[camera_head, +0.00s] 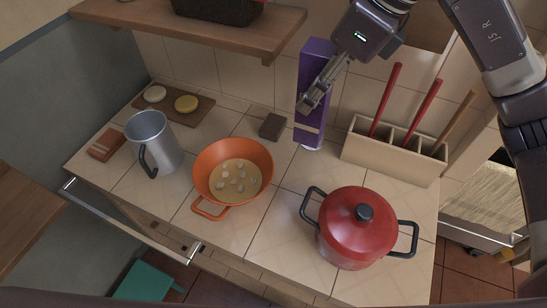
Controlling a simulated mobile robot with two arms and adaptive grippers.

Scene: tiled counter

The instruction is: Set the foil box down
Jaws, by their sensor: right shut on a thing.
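The foil box (314,68) is a tall purple box with a pale band near its lower end, at the back middle of the counter. It stands roughly upright in the picture. My right gripper (308,103) reaches in from the upper right and is shut on the foil box, its fingers across the front. The box's lower end is close above the tiled counter (275,190), and a small whitish round thing (312,148) shows just under it. I cannot tell whether they touch. My left gripper is not in view.
A compartment holder (368,156) with red-handled utensils stands right of the box. An orange pan (262,152), a red lidded pot (345,235), a metal pitcher (152,130) and a small brown block (272,126) stand around. A wooden shelf (230,40) overhangs upper left. Tiles between pan and pot are clear.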

